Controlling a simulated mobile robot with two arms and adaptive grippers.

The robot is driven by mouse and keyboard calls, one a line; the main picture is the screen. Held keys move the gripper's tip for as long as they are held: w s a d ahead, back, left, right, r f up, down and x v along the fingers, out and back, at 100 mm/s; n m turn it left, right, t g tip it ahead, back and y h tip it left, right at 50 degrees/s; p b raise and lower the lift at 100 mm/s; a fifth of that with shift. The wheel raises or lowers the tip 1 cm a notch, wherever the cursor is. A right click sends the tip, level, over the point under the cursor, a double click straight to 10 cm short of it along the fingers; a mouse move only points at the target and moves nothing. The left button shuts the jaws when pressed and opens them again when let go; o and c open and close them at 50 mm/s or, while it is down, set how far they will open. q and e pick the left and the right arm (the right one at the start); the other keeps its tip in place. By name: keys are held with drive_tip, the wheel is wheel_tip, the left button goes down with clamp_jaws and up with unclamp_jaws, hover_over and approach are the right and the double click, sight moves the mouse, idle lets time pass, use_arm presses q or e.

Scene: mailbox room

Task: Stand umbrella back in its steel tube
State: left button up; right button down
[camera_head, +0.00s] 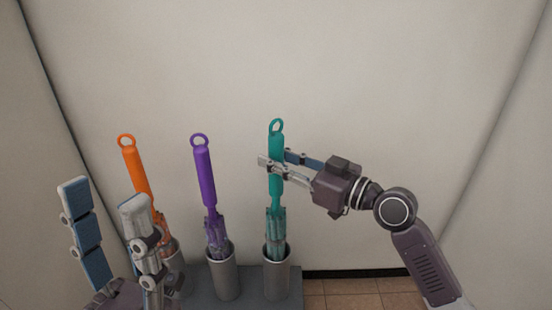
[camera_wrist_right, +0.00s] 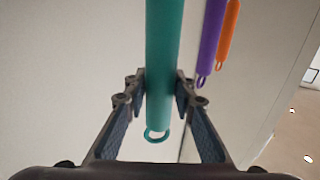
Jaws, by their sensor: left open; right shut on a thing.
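A teal umbrella (camera_head: 275,215) stands upright with its lower end inside the right-hand steel tube (camera_head: 276,275). My right gripper (camera_head: 272,168) is shut on its teal handle, below the ring at the top. The handle also shows between the fingers in the right wrist view (camera_wrist_right: 163,60). The umbrella's lower tip is hidden inside the tube. My left gripper (camera_head: 108,220) is open and empty at the lower left, in front of the orange umbrella (camera_head: 137,165).
A purple umbrella (camera_head: 204,175) stands in the middle steel tube (camera_head: 222,275). The orange umbrella stands in the left tube (camera_head: 178,280), partly behind my left gripper. The tubes stand on a grey base (camera_head: 294,290) near the wall. Tiled floor (camera_head: 350,290) is clear to the right.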

drive_tip(key=c, duration=1.6)
unclamp_jaws()
drive_tip(key=shift+r, duration=0.1)
drive_tip(key=shift+o, duration=0.3)
drive_tip(key=v, duration=1.2)
drive_tip(key=shift+w, duration=0.1)
